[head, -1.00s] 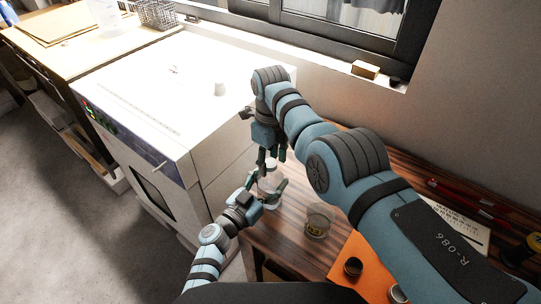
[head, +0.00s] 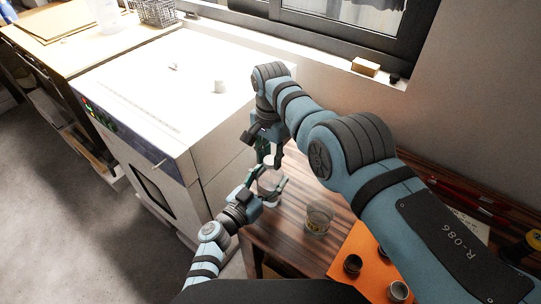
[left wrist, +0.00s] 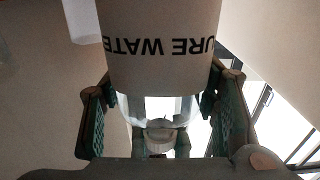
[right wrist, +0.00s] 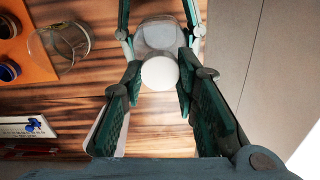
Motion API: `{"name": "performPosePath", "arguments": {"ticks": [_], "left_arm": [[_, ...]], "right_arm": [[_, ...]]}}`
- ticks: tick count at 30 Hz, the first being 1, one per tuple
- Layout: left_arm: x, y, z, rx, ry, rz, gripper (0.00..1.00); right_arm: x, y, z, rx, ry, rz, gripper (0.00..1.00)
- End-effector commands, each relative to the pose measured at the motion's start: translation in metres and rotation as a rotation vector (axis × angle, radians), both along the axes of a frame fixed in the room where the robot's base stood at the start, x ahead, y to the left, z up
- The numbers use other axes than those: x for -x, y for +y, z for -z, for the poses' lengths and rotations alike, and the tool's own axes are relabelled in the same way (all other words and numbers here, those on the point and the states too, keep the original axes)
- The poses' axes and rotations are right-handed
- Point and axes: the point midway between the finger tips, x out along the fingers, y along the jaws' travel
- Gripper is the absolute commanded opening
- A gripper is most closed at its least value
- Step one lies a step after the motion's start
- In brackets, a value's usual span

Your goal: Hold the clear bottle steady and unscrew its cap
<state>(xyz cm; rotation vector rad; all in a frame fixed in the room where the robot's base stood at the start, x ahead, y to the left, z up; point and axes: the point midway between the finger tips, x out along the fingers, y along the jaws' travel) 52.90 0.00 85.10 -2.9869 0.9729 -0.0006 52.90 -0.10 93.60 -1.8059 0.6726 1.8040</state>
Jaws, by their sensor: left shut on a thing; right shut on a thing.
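The clear bottle (head: 270,180) is upright over the wooden table. Its label (left wrist: 158,45) with black letters fills the top of the left wrist view. My left gripper (head: 266,194) is shut around the bottle's body, one finger on each side. The bottle's round white cap (right wrist: 159,73) shows in the right wrist view, with the clear shoulder behind it. My right gripper (right wrist: 160,76) is shut on the cap from above. In the head view my right fingers (head: 268,152) hide most of the cap. I cannot tell whether the cap has lifted off the neck.
A glass beaker (head: 318,218) stands on the table close right of the bottle. An orange mat (head: 350,262) with small dark-rimmed jars lies nearer me. The white oven (head: 165,100) stands left of my grippers, with a small white object (head: 220,87) on top.

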Motion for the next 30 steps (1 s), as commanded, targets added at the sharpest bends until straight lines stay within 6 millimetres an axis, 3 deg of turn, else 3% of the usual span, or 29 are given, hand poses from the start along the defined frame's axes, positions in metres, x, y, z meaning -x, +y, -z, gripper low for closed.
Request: {"name": "performPosePath", "arguments": {"ticks": [6, 7, 10, 19, 30], "left_arm": [[-0.001, 0.001, 0.0, 0.0, 0.001, -0.004, 0.0], [-0.001, 0.001, 0.0, 0.0, 0.001, -0.004, 0.0], [-0.001, 0.001, 0.0, 0.0, 0.001, -0.004, 0.0], [-0.001, 0.001, 0.0, 0.001, 0.001, -0.002, 0.0], [0.0, 0.001, 0.0, 0.001, 0.001, -0.002, 0.0]], "right_arm": [[0.001, -0.001, 0.001, 0.003, 0.006, -0.001, 0.0], [0.001, -0.001, 0.001, 0.003, 0.006, -0.001, 0.31], [0.001, -0.001, 0.001, 0.003, 0.006, 0.0, 0.47], [0.0, -0.001, -0.001, 0.002, 0.003, 0.001, 0.47], [-0.002, 0.0, -0.05, 0.001, -0.006, 0.001, 0.46]]}}
